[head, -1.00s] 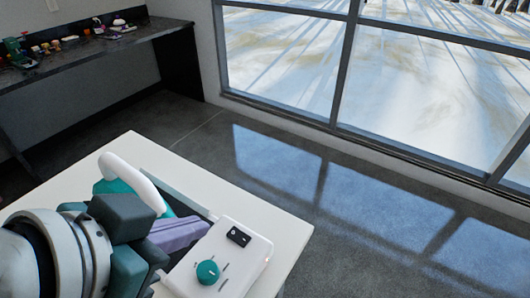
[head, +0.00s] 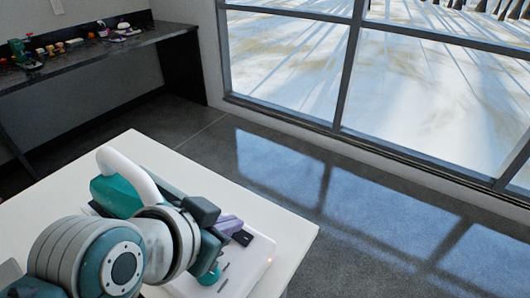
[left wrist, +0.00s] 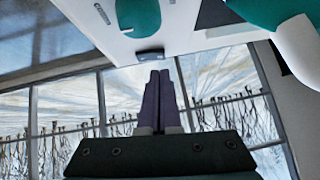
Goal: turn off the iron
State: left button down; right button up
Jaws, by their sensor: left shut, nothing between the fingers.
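The iron (head: 117,196), teal with a white handle, rests on the white table at the left. Its handle (left wrist: 299,48) also shows in the left wrist view. Right of it is a white control base (head: 252,268) with a teal knob (head: 210,276), partly hidden by my arm, and a black rocker switch (head: 243,238). My left gripper (head: 236,226) has purple fingers, shut and empty, just beside the switch. In the left wrist view, the fingertips (left wrist: 160,73) point at the switch (left wrist: 150,55); I cannot tell whether they touch. My right gripper is out of view.
The white table (head: 290,226) has bare room behind the base and ends at its right edge. A dark counter (head: 90,54) with small objects stands at the far left wall. Large windows and open floor lie beyond.

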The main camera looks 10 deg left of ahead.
pick_arm(q)
jog(key=shift+a+f, duration=0.1)
jog(key=shift+f, duration=0.55)
jog(key=shift+a+f, duration=0.1)
jog(key=shift+f, duration=0.2)
jog(key=shift+s+d+r+p, duration=0.15)
jog(key=shift+d+p, duration=0.2)
jog(key=shift+d, duration=0.15)
jog(key=shift+s+d, duration=0.1)
jog(key=shift+d, duration=0.25)
